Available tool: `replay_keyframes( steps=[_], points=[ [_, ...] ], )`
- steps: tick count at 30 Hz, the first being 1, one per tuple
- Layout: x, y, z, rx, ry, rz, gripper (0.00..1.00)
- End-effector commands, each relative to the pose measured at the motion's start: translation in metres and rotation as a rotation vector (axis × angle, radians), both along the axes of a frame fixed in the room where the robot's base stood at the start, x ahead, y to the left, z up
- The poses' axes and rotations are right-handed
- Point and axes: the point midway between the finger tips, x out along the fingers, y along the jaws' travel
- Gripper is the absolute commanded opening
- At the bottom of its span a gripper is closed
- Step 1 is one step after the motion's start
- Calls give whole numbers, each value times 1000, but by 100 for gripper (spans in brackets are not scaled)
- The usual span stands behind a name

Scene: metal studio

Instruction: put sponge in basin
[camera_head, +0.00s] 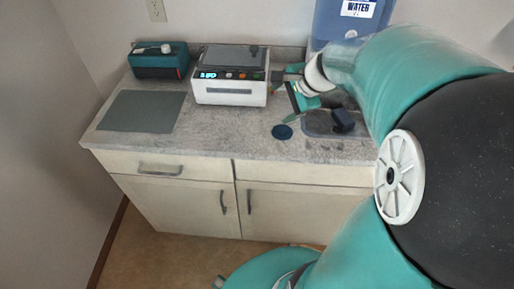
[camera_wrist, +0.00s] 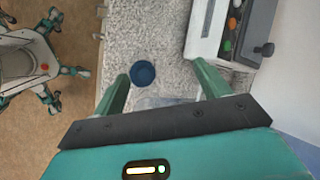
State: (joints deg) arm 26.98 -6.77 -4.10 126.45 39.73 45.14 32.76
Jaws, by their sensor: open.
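A dark blue block (camera_head: 343,120), which looks like the sponge, sits at the right part of a shallow translucent basin (camera_head: 318,130) on the counter. It appears to be inside the basin, though my arm stands close to it. Part of the basin also shows between my fingers in the wrist view (camera_wrist: 155,101). My gripper (camera_head: 286,104) is open and empty above the counter, left of the basin.
A white device (camera_head: 230,92) with a lit display stands behind. A teal box (camera_head: 159,66), a grey mat (camera_head: 143,111) and a blue water container (camera_head: 340,25) also stand there. The counter's front middle is bare.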

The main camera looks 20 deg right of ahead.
Motion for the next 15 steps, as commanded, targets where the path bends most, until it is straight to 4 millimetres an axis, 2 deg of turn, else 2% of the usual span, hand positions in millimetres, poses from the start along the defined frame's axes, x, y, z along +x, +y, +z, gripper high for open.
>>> replay_keyframes(
  steps=[1,6,10,15],
  points=[
    [-9,22,9,-62,-11,103,75],
    [-44,75,25,-291,-37,448,75],
    [-75,106,33,-471,-60,702,75],
    [-115,132,39,-714,-92,1013,75]
  ],
)
